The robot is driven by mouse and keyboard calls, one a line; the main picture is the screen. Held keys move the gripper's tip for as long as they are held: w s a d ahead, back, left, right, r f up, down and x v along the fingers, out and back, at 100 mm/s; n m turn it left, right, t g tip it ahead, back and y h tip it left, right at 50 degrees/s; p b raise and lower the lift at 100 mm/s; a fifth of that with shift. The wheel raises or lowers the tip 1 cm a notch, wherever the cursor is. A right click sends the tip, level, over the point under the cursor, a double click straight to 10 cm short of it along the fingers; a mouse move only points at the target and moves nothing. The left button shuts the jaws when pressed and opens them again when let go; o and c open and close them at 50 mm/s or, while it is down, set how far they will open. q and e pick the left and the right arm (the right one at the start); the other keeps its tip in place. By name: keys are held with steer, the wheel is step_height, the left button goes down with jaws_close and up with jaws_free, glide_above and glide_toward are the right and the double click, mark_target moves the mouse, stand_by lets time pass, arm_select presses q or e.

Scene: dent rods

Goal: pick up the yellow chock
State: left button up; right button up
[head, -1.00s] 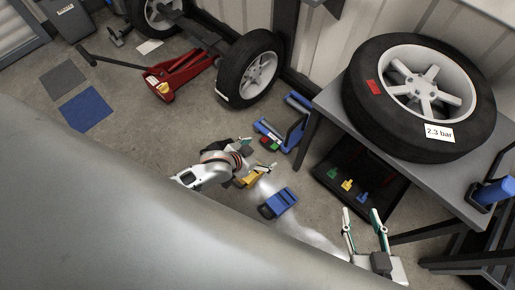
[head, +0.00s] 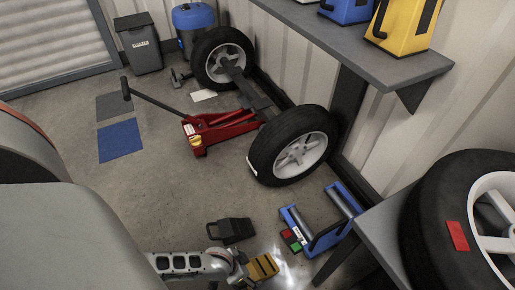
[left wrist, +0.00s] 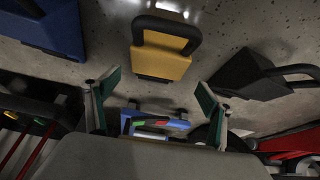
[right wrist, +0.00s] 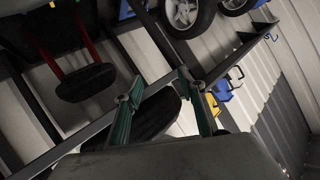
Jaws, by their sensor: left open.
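The yellow chock (head: 262,268), with a dark handle, is on the floor at the bottom of the head view. In the left wrist view the yellow chock (left wrist: 162,54) lies ahead of my left gripper (left wrist: 157,82), roughly centred between its spread fingers. The fingers are open with nothing between them, and I see floor between their tips and the chock. In the head view my left gripper (head: 242,270) is just left of the chock and partly cut off. My right gripper (right wrist: 160,78) shows only in its wrist view, open and empty, away from the chock.
A black chock (head: 231,230) stands close behind the left gripper. A blue chock (left wrist: 45,30) lies on the other side in the left wrist view. A blue roller stand (head: 322,222), a wheel (head: 292,145) and a red jack (head: 220,130) lie beyond. Open floor is at left.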

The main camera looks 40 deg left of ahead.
mark_target(253, 269)
arm_select(q)
steer(key=f+b, duration=0.1)
steer(key=f, duration=0.1)
steer(key=d+f+b, duration=0.1)
steer(key=shift+w+f, duration=0.2)
steer(key=shift+f, duration=0.2)
steer(key=shift+w+f+b, duration=0.25)
steer(key=shift+w+b, duration=0.15)
steer(key=shift+w, duration=0.05)
steer(key=shift+w+r, duration=0.15)
steer(key=shift+w, duration=0.05)
steer(key=shift+c, duration=0.4)
arm_select(e)
steer(key=a+m, duration=0.2)
steer(key=m, duration=0.2)
steer(key=shift+s+a+f+t, duration=0.15)
steer(key=shift+s+a+t, duration=0.15)
steer(key=shift+s+a, duration=0.1)
arm_select(q)
steer(key=c, duration=1.5)
